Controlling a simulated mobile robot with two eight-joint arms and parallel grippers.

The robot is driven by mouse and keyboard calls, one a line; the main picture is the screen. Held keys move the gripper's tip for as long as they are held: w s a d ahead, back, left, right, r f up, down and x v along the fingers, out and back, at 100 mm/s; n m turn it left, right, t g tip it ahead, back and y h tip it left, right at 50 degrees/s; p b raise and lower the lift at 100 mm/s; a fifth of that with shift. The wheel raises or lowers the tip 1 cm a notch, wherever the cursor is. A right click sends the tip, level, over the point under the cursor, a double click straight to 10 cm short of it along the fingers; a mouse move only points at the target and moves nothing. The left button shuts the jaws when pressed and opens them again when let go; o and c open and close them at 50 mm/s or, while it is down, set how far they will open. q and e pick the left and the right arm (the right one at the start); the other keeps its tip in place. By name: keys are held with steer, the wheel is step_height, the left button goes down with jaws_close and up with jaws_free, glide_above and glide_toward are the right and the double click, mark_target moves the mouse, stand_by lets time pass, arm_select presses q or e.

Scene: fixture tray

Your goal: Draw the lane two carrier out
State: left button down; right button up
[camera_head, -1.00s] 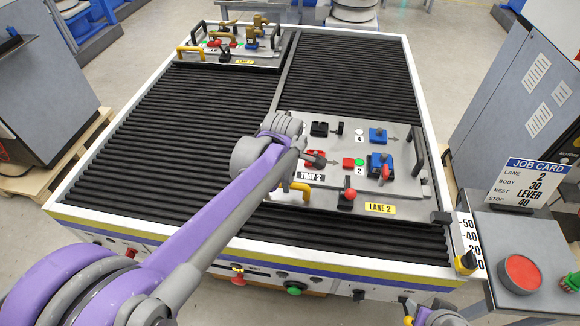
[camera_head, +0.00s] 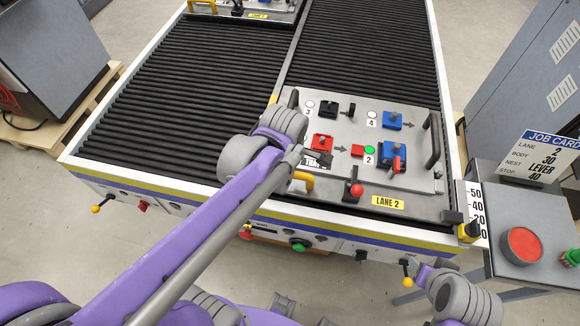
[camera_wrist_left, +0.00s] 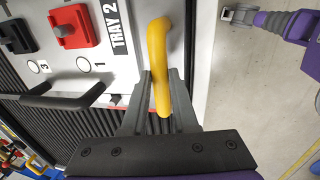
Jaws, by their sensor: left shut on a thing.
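The lane two carrier (camera_head: 345,122) is a grey plate tagged LANE 2 and TRAY 2. It lies on the black rollers near the front edge of the table. It bears red, black and blue blocks, and black bar handles. My left gripper (camera_wrist_left: 160,95) is shut on the yellow handle (camera_wrist_left: 158,50) at the carrier's front left corner. This handle (camera_head: 302,182) also shows in the head view, where my left wrist partly hides it. My right arm is low at the right in the head view, off the table front. Its gripper (camera_wrist_left: 238,14) is small in the wrist view.
A stop (camera_head: 452,216) and a scale marked 50 to 20 (camera_head: 474,208) stand at the table's front right corner. A console with a red button (camera_head: 522,244) and a job card is beside it. Another carrier (camera_head: 250,12) lies at the far left. The rollers between are clear.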

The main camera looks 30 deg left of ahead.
arm_select(q)
steer(key=c, duration=1.1)
jaws_free()
steer(key=shift+s, duration=0.2)
steer(key=o, duration=0.4)
steer(key=shift+s, duration=0.15)
steer(key=shift+r, duration=0.2)
steer(key=r, duration=0.3)
steer(key=s+r, duration=0.1)
steer(key=r, duration=0.2)
steer(key=s+r+p, duration=0.1)
steer(key=r, duration=0.3)
steer(key=shift+d+r, duration=0.1)
steer(key=shift+d, duration=0.2)
